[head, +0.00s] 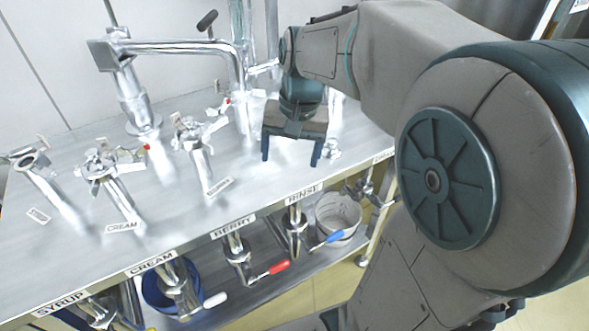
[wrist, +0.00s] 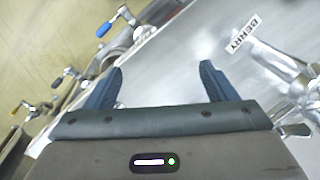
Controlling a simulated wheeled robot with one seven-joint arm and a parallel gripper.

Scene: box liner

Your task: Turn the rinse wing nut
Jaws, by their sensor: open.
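My gripper (head: 290,163) hangs open and empty over the bench top, above the front-edge RINSE label (head: 303,192). In the wrist view its two blue fingers (wrist: 162,68) are spread apart with nothing between them. I cannot make out the rinse wing nut for certain. A small metal part (head: 333,149) shows just right of my gripper in the head view and may belong to the rinse fitting, mostly hidden behind the gripper. The berry fitting with its clamp (head: 193,135) stands left of my gripper. In the wrist view a metal fitting (wrist: 285,70) stands at the right, near the BERRY label (wrist: 244,34).
A cream fitting (head: 107,170) and another at far left (head: 35,170) stand on the bench (head: 80,215). A tall bent pipe (head: 180,48) rises behind. Below the front edge are valves with a blue lever (head: 328,241) and a red lever (head: 270,271), plus buckets.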

